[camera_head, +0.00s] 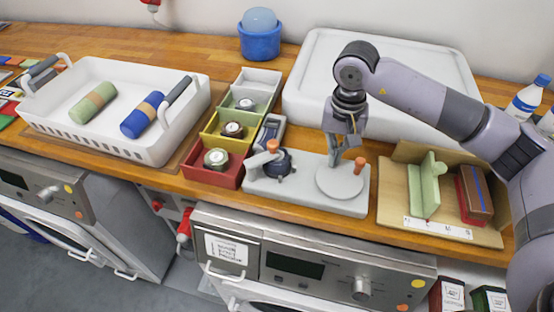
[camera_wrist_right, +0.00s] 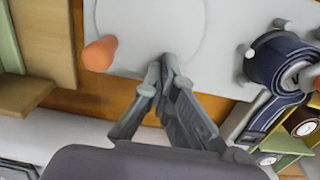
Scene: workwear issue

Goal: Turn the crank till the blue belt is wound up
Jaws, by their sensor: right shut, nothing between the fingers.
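A light grey winder base (camera_head: 300,201) stands on the wooden counter. On its left, a dark blue belt (camera_head: 285,168) is coiled around a spool with an orange knob (camera_head: 272,146) on top; the coil also shows in the right wrist view (camera_wrist_right: 277,70). On its right is a flat round grey disc (camera_head: 338,184) with an upright orange knob (camera_head: 360,164) near its edge, also in the right wrist view (camera_wrist_right: 100,53). My right gripper (camera_head: 345,168) points down at the disc, shut and empty, beside that knob and apart from it. My left gripper is out of view.
Three-coloured bins (camera_head: 212,178) with rolled belts stand left of the winder. A white basket (camera_head: 160,149) holds a green and a blue roll. A wooden tray (camera_head: 392,207) with upright pieces stands right. A large white lidded box (camera_head: 310,75) is behind.

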